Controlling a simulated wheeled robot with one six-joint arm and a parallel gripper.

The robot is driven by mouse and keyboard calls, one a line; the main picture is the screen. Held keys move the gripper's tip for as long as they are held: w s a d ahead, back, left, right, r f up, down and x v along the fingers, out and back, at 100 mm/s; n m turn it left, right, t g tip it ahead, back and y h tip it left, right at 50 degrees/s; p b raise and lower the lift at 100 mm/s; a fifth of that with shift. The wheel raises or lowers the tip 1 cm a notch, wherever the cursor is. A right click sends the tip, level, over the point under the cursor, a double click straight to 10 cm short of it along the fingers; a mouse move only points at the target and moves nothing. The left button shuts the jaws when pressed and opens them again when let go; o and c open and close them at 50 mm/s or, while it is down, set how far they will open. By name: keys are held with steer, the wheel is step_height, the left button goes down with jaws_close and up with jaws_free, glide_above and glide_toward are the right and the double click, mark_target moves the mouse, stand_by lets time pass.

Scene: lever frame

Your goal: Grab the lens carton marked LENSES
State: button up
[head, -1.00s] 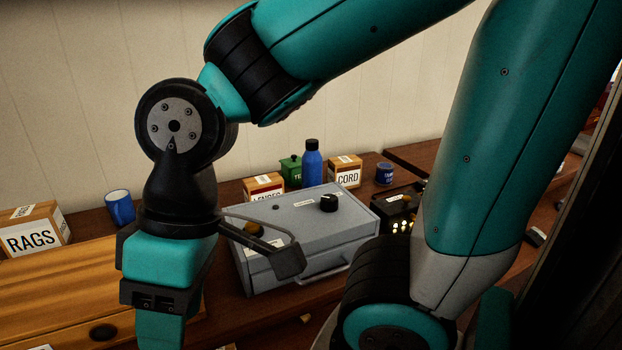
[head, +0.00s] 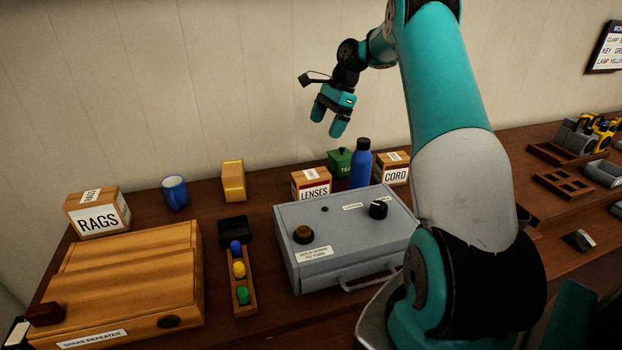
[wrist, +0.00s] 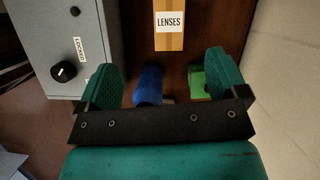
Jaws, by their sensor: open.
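The lens carton (head: 311,185) is a small brown box with a red stripe and a white label reading LENSES. It stands on the table behind the grey box, left of the blue bottle. In the wrist view the carton (wrist: 169,25) is at the top centre, ahead of the fingers. My gripper (head: 327,121) is open and empty, above and behind the carton, pointing down. In the wrist view its two teal fingers (wrist: 167,78) are spread apart, with the carton beyond their tips and not between them.
The grey box (head: 345,235) with a knob and handle stands in front of the carton. The blue bottle (head: 360,164), green tin (head: 339,161) and CORD carton (head: 393,170) stand close on its right. A yellow-brown box (head: 233,181) is further left, with bare table between.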

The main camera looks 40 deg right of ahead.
steer(key=d+f+m, duration=0.2)
steer(key=d, duration=0.1)
glide_toward(312, 174)
steer(key=x, duration=0.4)
steer(key=shift+s+d+f+p, duration=0.1)
steer(key=shift+s+f+p, duration=0.2)
steer(key=shift+s+p, duration=0.1)
steer(key=p+x, duration=0.1)
steer(key=x, duration=0.1)
steer(key=w+p+x, duration=0.1)
steer(key=x, duration=0.2)
steer(key=shift+w+a, duration=0.1)
steer(key=shift+a, duration=0.2)
steer(key=shift+f, duration=0.3)
steer(key=shift+f, duration=0.25)
steer(key=shift+c, duration=0.4)
steer(key=c, duration=1.1)
steer(key=shift+r, duration=0.1)
steer(key=shift+c, duration=0.2)
